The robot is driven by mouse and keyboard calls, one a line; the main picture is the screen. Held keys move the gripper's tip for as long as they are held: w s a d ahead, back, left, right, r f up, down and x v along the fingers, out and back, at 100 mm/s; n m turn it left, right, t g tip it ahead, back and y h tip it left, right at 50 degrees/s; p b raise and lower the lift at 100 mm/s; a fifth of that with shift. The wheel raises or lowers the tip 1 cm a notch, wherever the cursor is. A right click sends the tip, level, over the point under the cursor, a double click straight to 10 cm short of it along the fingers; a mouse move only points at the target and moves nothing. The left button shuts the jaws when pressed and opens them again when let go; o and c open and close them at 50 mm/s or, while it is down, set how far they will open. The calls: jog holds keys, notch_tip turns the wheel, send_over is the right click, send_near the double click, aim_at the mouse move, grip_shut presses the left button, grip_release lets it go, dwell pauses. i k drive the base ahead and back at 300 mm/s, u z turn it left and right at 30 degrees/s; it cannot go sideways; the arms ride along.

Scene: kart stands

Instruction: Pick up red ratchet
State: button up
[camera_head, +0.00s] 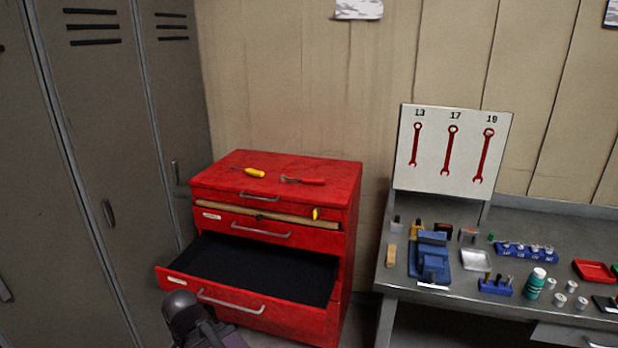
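A tool with a red handle and a grey metal head, which looks like the red ratchet (303,181), lies flat on top of the red tool cabinet (335,171), right of the middle. Its head points left and its handle right. A dark part of my arm shows at the bottom of the view, in front of the cabinet's open lower drawer. My gripper's fingers cannot be made out.
A yellow-handled tool (250,171) lies left of the ratchet. The cabinet's lower drawer (226,305) is pulled out and looks empty. A yellow-tipped tool (316,214) shows at a higher drawer. Grey lockers (100,150) stand left; a cluttered workbench (450,292) stands right.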

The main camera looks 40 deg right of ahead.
aim_at(283, 179)
jog(key=z, duration=0.5)
jog(key=i, duration=0.65)
jog(key=z, duration=0.35)
